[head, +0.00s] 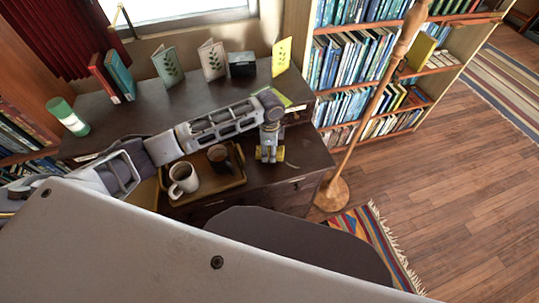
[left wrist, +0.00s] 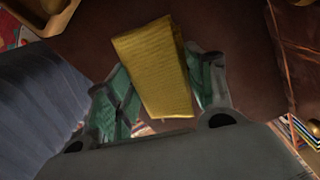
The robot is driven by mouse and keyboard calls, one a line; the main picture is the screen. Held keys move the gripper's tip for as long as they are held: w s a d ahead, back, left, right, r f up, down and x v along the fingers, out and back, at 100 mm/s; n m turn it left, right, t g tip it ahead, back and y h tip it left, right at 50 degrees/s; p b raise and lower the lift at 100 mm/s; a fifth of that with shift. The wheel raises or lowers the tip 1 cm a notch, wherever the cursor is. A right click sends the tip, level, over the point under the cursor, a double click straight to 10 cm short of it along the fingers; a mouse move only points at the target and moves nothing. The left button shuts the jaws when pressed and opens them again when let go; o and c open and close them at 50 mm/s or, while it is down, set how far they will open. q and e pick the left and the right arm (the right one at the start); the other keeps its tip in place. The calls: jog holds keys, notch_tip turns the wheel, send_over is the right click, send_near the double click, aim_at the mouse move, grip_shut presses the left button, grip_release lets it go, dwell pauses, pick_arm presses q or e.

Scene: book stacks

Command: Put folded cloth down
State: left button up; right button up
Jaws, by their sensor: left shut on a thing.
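The folded cloth (left wrist: 153,62) is yellow and ribbed, and it lies between the two fingers of my left gripper (left wrist: 162,88) in the left wrist view. In the head view my left gripper (head: 269,145) points down over the right front part of the dark desk (head: 302,150). Yellow bits of the cloth (head: 279,155) show on both sides of its fingers. The gripper is shut on the cloth. I cannot tell whether the cloth touches the desk top. My right gripper is not in view.
A tray (head: 232,182) with a white mug (head: 184,180) and a dark brown cup (head: 222,156) stands just left of the gripper. A wooden lamp pole (head: 366,123) rises right of the desk.

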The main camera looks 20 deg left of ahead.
aim_at(269, 155)
pick_arm(q)
jog(key=shift+f, duration=1.7)
jog(key=o, duration=1.1)
jog(key=shift+f, duration=0.1)
jog(key=shift+o, duration=0.2)
notch_tip(269, 155, up, 12)
jog(key=shift+r+p, duration=0.15)
jog(key=shift+p, duration=0.15)
